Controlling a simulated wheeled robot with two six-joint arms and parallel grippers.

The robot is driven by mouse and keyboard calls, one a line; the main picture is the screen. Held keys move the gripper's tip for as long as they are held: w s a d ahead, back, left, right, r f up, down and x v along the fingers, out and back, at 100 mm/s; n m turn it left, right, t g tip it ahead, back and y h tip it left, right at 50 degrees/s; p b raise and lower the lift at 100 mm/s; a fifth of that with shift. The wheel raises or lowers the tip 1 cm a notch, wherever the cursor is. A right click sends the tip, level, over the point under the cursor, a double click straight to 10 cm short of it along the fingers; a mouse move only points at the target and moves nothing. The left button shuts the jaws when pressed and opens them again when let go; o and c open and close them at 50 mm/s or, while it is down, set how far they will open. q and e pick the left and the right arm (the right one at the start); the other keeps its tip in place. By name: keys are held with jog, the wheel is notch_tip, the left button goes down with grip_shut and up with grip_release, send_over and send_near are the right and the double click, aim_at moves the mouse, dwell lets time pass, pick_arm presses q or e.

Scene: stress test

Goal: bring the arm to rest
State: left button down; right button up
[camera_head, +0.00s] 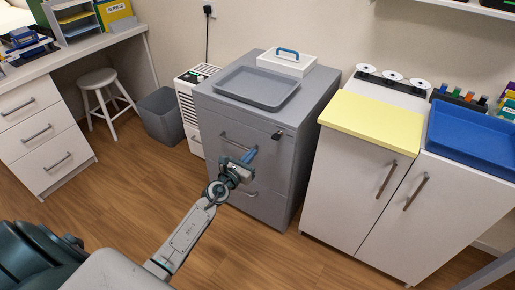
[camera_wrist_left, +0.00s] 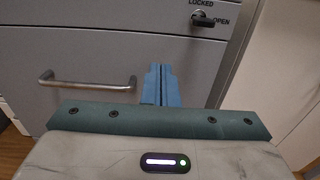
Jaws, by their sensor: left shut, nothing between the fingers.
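My left arm reaches in from the lower left of the head view. My left gripper (camera_head: 249,155) is shut and empty, with its blue fingers together in front of the grey drawer cabinet (camera_head: 294,180). In the left wrist view the shut fingers (camera_wrist_left: 160,84) point at the cabinet front, right of a drawer handle (camera_wrist_left: 88,82). A lock (camera_wrist_left: 203,19) marked LOCKED and OPEN shows above them. I cannot tell whether the fingertips touch the cabinet. My right gripper does not show.
A grey tray (camera_head: 257,101) and a white box with a blue handle (camera_head: 286,65) stand on the cabinet. White cupboards (camera_head: 352,188) are at right, carrying a blue tray (camera_head: 472,142). A bin (camera_head: 161,117) and stool (camera_head: 103,97) stand at left. The wooden floor (camera_head: 118,190) between is clear.

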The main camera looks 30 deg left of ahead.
pick_arm(q)
jog(key=s, duration=0.5)
jog(key=shift+s+a+r, duration=0.15)
jog(key=shift+s, duration=0.2)
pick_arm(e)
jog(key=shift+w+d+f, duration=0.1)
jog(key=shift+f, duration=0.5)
